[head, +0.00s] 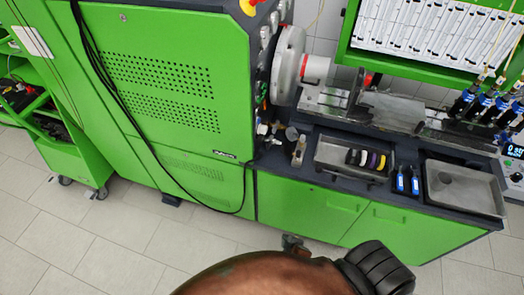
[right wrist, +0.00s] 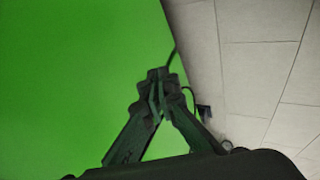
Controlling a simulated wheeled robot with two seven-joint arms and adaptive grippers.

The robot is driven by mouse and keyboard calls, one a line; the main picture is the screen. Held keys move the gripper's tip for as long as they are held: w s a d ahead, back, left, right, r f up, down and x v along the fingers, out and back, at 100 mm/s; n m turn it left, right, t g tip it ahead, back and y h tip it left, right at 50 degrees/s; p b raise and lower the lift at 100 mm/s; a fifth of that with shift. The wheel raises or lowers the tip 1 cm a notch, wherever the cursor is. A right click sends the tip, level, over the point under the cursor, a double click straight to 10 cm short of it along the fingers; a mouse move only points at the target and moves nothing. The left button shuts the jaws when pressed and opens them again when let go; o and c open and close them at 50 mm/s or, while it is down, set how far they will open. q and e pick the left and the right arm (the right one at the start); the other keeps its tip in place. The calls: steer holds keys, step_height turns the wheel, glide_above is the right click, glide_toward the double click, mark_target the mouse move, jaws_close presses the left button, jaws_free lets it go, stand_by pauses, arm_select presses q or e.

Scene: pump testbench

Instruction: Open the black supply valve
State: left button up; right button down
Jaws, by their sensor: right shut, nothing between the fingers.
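I cannot make out the black supply valve for certain. A cluster of small fittings and dark parts (head: 264,115) sits at the right side of the green pump testbench (head: 165,85), too small to tell apart. My right gripper (right wrist: 160,78) shows in the right wrist view, its dark fingers drawn together at the tips with nothing between them. It is in front of a plain green surface, and I cannot tell the distance. In the head view, brown and black parts of my own body fill the bottom centre. My left gripper is not in view.
A black cable (head: 150,145) hangs across the testbench. A green cart (head: 65,135) stands left. Tiled floor is open in front.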

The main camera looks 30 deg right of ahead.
mark_target(270, 140)
steer(key=w+r+n+t+h+b, duration=0.2)
steer(key=w+r+n+t, duration=0.15)
steer(key=w+r, duration=1.15)
step_height(270, 140, up, 28)
steer(key=w+n+t+h+b, duration=0.1)
steer(key=w+n+t+h, duration=0.1)
steer(key=t, duration=0.4)
steer(key=shift+a+r, duration=0.15)
steer(key=p+x, duration=0.1)
steer(key=x, duration=0.9)
steer(key=shift+r, duration=0.15)
